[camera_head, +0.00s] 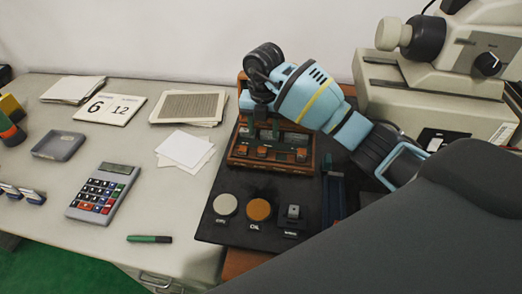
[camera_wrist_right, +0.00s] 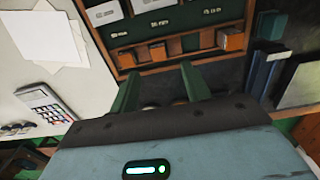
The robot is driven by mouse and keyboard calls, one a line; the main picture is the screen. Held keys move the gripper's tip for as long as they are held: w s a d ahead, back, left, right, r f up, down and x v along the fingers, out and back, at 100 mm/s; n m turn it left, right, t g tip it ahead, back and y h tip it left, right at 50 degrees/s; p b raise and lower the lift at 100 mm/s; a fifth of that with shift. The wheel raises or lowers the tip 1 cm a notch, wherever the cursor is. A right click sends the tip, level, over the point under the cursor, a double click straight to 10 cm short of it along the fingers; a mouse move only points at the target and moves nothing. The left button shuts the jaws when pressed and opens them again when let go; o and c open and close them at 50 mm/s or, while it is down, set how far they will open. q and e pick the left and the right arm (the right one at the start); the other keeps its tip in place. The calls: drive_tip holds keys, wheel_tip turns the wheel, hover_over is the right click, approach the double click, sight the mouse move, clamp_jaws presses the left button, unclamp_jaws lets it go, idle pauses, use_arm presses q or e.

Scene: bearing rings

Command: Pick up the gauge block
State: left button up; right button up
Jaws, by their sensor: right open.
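The wooden case (camera_head: 233,160) stands on the black mat, with a row of small orange-brown and grey blocks in its slots. These look like gauge blocks; one orange block (camera_wrist_right: 158,51) shows in the right wrist view, as does the case (camera_wrist_right: 126,62). I cannot tell which block the task means. My right gripper (camera_head: 263,129) is over the case, open and empty. In the right wrist view its two green fingers (camera_wrist_right: 160,88) point toward the block row, apart from it. The arm hides part of the case in the head view. My left gripper is out of view.
A grey disc (camera_head: 225,204), an orange disc (camera_head: 259,209) and a small dark block (camera_head: 292,212) sit on the mat's front. A microscope-like machine (camera_head: 430,95) stands at the right. A calculator (camera_head: 103,192), papers (camera_head: 185,148) and a marker (camera_head: 149,239) lie left.

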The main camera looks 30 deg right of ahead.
sight(262, 149)
wheel_tip(262, 149, down, 2)
drive_tip(key=shift+a+f, duration=0.1)
drive_tip(key=shift+f, duration=0.15)
wheel_tip(262, 149, down, 5)
drive_tip(key=shift+r, duration=0.15)
clamp_jaws()
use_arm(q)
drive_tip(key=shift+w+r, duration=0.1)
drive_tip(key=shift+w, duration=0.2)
use_arm(e)
drive_tip(key=shift+r, duration=0.1)
